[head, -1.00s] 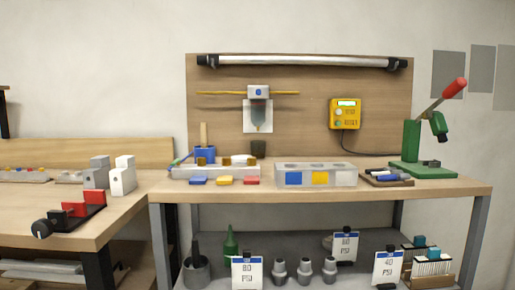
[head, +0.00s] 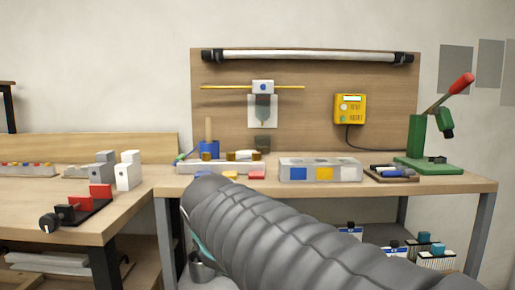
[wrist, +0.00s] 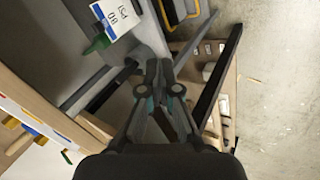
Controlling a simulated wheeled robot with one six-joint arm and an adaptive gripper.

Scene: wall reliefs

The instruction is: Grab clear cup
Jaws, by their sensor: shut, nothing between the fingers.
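A small translucent cup (head: 262,144), greyish and see-through, stands at the back of the right workbench against the wooden panel. It is below a hanging clear funnel-like part (head: 262,112) and behind the pale tray. I cannot make out the cup in the wrist view. My gripper (wrist: 158,66) is shut and empty in the wrist view, pointing down past the bench edge towards the lower shelf and floor. It is well apart from the cup. In the head view my ribbed grey arm covers the bench front and hides the gripper.
A clear box with blue and yellow panels (head: 320,174), a pale tray (head: 216,168), pens (head: 390,173) and a green press (head: 428,160) crowd the benchtop. In the wrist view, a green bottle (wrist: 98,43) and a PSI card (wrist: 117,16) are on the lower shelf.

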